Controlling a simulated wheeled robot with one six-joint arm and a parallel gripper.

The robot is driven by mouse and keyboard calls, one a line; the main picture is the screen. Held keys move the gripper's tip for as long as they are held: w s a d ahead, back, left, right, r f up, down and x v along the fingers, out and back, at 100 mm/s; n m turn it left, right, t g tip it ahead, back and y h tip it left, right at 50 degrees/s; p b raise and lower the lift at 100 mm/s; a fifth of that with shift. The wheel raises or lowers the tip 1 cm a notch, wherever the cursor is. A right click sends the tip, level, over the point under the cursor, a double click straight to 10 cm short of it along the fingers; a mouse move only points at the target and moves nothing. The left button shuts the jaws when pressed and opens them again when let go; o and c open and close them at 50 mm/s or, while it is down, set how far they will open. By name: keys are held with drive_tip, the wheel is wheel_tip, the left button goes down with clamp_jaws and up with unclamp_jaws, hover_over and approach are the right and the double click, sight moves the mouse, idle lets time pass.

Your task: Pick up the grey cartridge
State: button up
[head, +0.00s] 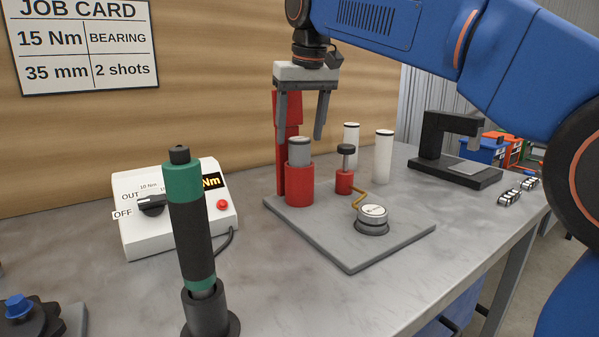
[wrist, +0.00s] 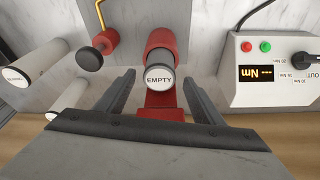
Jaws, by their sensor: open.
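The grey cartridge (head: 300,152) stands upright in a red cup (head: 300,188) on a grey baseplate (head: 330,238). In the wrist view the cartridge's round end (wrist: 159,78) faces me and reads "EMPTY". My gripper (head: 300,140) points down over the cartridge, with its jaws open and nothing held. In the wrist view the gripper (wrist: 159,77) has one finger on each side of the cartridge, with gaps between. I cannot tell how far down the fingertips reach beside it. The cartridge's lower part is hidden in the cup.
A red post (head: 285,110) stands right behind the cup. A torque driver (head: 190,220) and white control box (head: 150,235) are to the left.

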sight(300, 139)
drive_tip(key=shift+d+x, duration=0.1)
drive_tip(key=shift+x, duration=1.05)
drive_tip(key=shift+d+x, duration=0.15)
drive_tip(key=shift+x, duration=0.95)
drive_tip(key=shift+s, duration=0.2)
drive_tip(key=c, duration=1.5)
drive_tip(key=shift+a, duration=0.1)
